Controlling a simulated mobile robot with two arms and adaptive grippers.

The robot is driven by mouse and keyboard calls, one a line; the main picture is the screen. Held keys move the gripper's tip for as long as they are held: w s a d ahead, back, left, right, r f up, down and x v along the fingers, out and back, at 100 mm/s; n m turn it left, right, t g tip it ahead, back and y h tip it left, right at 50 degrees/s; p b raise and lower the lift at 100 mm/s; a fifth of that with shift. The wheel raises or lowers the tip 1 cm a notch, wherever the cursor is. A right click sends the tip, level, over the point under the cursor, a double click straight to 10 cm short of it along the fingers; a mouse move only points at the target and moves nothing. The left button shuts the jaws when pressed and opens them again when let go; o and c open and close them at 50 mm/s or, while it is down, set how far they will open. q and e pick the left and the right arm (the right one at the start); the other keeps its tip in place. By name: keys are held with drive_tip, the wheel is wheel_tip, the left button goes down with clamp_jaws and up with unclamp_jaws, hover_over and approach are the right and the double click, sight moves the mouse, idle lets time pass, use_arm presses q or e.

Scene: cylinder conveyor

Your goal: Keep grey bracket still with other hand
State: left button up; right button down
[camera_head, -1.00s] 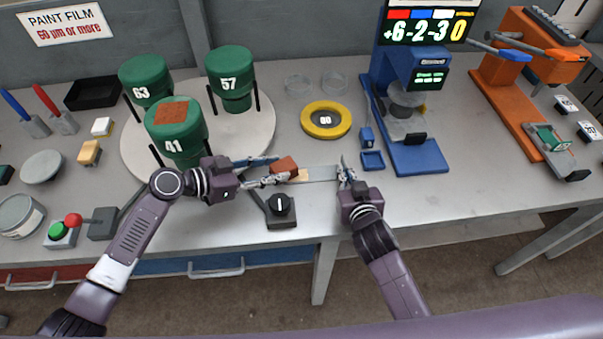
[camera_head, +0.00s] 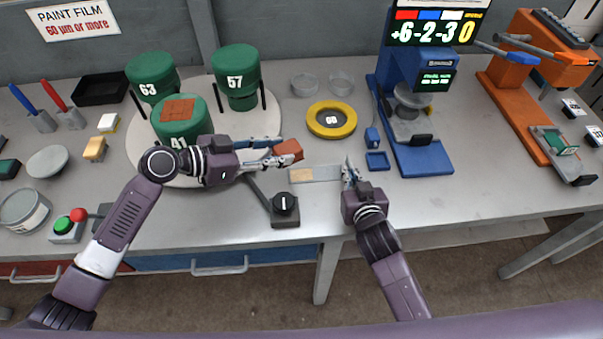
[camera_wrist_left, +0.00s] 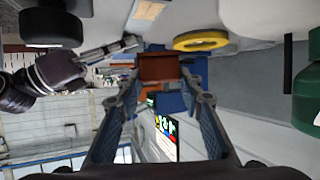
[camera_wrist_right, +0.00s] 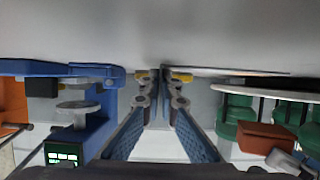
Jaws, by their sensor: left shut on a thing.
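A flat grey strip (camera_head: 325,173) with a tan left end lies near the table's front edge; I take it for the grey bracket. Its tan end also shows in the left wrist view (camera_wrist_left: 149,10). My left gripper (camera_head: 281,152) is shut on an orange-brown block (camera_head: 289,150), up and left of the strip and apart from it. The block also shows in the left wrist view (camera_wrist_left: 160,66). My right gripper (camera_head: 349,170) is at the strip's right end, its fingertips close together. In the right wrist view (camera_wrist_right: 163,90), I cannot tell whether they grip it.
Green numbered cylinders (camera_head: 237,70) stand on a round pale plate (camera_head: 262,125) behind my left arm. A black knob box (camera_head: 285,210) sits below the strip. A yellow ring (camera_head: 331,119) lies behind it. A blue gauge stand (camera_head: 425,155) is to the right.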

use_arm(q)
drive_tip(key=shift+r, duration=0.35)
use_arm(e)
drive_tip(key=shift+s+f, duration=0.1)
drive_tip(key=shift+f, duration=0.2)
drive_tip(key=c, duration=2.1)
unclamp_jaws()
use_arm(q)
drive_tip(key=shift+w+f, duration=0.1)
use_arm(e)
drive_tip(key=shift+s, duration=0.25)
drive_tip(key=v, duration=0.7)
drive_tip(key=shift+r, duration=0.45)
drive_tip(key=shift+s+d, duration=0.1)
